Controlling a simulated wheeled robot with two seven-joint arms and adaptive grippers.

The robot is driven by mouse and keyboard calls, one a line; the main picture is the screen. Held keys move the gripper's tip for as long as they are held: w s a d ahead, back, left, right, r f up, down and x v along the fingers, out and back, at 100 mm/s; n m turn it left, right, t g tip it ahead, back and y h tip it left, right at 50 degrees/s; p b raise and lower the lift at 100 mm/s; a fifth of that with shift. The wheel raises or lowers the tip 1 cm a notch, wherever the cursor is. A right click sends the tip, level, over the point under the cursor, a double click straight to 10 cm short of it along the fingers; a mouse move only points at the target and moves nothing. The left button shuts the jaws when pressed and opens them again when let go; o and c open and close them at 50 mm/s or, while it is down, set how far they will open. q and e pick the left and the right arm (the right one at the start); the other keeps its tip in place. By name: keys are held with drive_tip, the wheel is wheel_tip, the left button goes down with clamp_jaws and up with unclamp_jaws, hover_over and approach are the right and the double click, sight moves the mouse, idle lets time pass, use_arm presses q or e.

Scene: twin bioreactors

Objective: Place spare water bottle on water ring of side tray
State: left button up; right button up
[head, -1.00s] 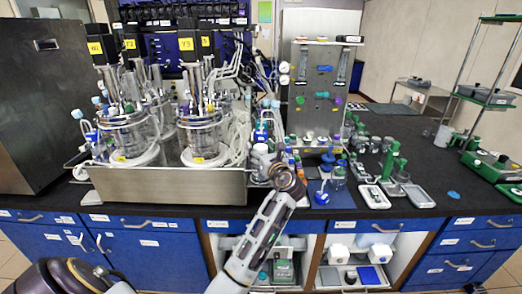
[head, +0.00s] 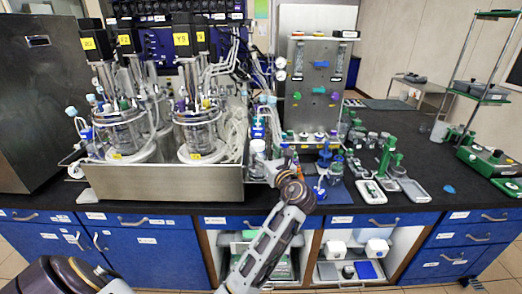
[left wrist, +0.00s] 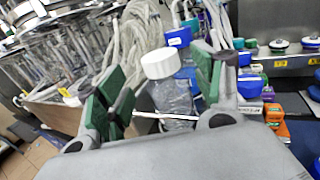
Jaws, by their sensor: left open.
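A clear bottle with a white cap (left wrist: 170,90) stands upright in the left wrist view, and a white-capped bottle (head: 258,150) shows beside the steel tray in the head view. My left gripper (left wrist: 162,85) is open, with its green-padded fingers on either side of the clear bottle as seen from the wrist. I cannot tell how deep the bottle sits between them. In the head view my left gripper (head: 283,160) is partly hidden behind my wrist. I cannot make out a water ring or tell which tray is the side tray. My right gripper is not in view.
Twin glass bioreactors stand in a steel tray (head: 165,186) at left. A blue-capped bottle (left wrist: 185,60) stands just behind the clear one. Small coloured items crowd the right of the gripper. A steel panel (head: 320,85) stands behind.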

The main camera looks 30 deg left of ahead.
use_arm(q)
drive_tip(key=v, duration=0.5)
drive_tip(key=shift+s+d, duration=0.1)
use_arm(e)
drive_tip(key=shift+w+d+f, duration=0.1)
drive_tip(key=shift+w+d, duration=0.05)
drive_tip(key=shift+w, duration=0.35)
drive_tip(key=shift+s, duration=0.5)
